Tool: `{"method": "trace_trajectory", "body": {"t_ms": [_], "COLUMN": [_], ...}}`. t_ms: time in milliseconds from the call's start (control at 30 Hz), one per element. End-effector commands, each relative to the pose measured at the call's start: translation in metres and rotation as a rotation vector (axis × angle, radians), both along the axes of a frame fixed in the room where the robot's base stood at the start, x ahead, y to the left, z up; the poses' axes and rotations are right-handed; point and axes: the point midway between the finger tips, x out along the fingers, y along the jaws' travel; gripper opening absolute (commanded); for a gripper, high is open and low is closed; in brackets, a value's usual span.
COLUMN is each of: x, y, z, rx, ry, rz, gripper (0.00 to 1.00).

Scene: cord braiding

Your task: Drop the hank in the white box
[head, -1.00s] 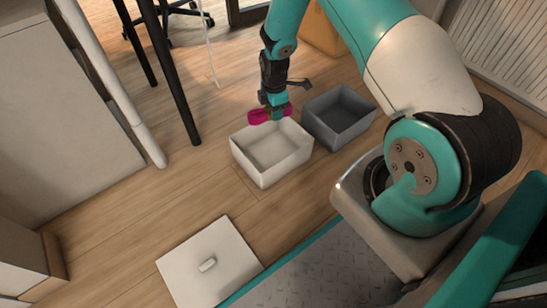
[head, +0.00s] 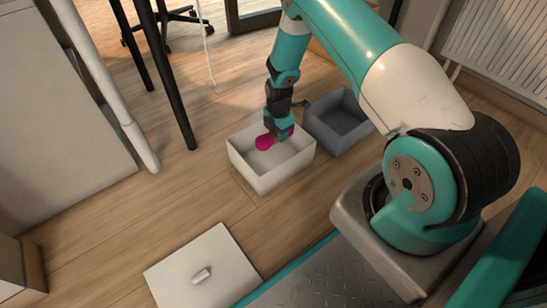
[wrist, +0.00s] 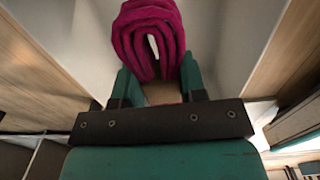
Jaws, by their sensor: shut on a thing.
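The magenta hank (head: 264,143) is in my gripper (head: 278,135), inside the opening of the white box (head: 270,182) in the head view. In the wrist view the hank (wrist: 149,40) is a looped bundle between the two teal fingers of my gripper (wrist: 157,78), with pale box walls around it. My gripper is shut on the hank. I cannot tell whether the hank touches the box floor. The white box is open at the top.
A grey open box (head: 339,122) stands just right of the white box. A white lid with a knob (head: 203,268) lies on the wooden floor nearer to me. Black table legs (head: 172,85) stand at the upper left. Floor left of the white box is clear.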

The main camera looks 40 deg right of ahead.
Motion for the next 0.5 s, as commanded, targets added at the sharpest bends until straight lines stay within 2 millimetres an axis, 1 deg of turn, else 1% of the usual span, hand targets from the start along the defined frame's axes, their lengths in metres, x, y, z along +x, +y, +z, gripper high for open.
{"method": "trace_trajectory", "body": {"t_ms": [167,200,267,300,333,500], "x": [0.0003,0.0003,0.0002,0.0002,0.0002,0.0001], "y": [0.0,0.0,0.0,0.0,0.0,0.0001], "z": [0.0008,0.0008,0.0008,0.0008,0.0008,0.0008], "rx": [0.0,0.0,0.0,0.0,0.0,0.0], "ry": [-0.001,-0.001,0.0,0.0,0.0,0.0], "rz": [0.0,0.0,0.0,0.0,0.0,0.0], "gripper": [0.13,0.41,0.54,0.64,0.68,0.68]}}
